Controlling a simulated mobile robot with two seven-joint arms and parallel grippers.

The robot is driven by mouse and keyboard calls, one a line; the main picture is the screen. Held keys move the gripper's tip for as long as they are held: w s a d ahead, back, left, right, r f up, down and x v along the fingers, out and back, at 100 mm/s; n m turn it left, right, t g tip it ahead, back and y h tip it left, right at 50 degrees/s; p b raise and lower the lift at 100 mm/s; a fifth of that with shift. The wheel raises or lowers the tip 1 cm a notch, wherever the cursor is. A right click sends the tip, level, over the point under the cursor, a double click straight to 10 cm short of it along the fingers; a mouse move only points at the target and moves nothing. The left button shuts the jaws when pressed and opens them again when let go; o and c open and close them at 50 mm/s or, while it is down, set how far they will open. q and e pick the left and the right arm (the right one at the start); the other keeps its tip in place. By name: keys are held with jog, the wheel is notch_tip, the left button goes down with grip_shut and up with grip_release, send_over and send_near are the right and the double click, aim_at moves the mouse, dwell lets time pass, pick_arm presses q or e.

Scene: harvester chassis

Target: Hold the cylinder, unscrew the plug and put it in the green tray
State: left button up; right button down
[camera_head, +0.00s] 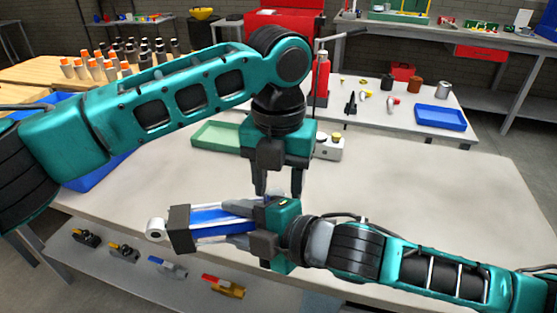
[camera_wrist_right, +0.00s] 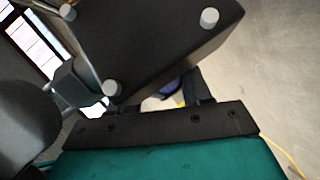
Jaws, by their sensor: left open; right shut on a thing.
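The cylinder (camera_head: 218,218) has a blue body, silver rods, a dark square end block and a white rod eye at the left. My right gripper (camera_head: 243,226) is shut on it and holds it lying roughly level over the near part of the table. In the right wrist view the dark end block (camera_wrist_right: 160,45) with silver bolt ends fills the upper middle. My left gripper (camera_head: 279,188) is open and points down, just above the cylinder's right end and the right gripper. I cannot make out the plug. The green tray (camera_head: 204,145) lies behind, partly covered by my left arm.
A small white box with a yellow button (camera_head: 331,148) stands right of the left gripper. A blue bin (camera_head: 88,181) is at the left, behind my arm. The table's right side (camera_head: 440,200) is clear. A back table holds a blue tray (camera_head: 441,117) and small parts.

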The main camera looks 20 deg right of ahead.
pick_arm(q)
jog(key=shift+f, duration=0.6)
jog(key=shift+s+d, duration=0.1)
grip_shut()
jog(key=n, duration=0.3)
jog(key=shift+d+r, duration=0.1)
jog(key=shift+c, duration=0.8)
grip_release()
jog(key=shift+o, duration=0.9)
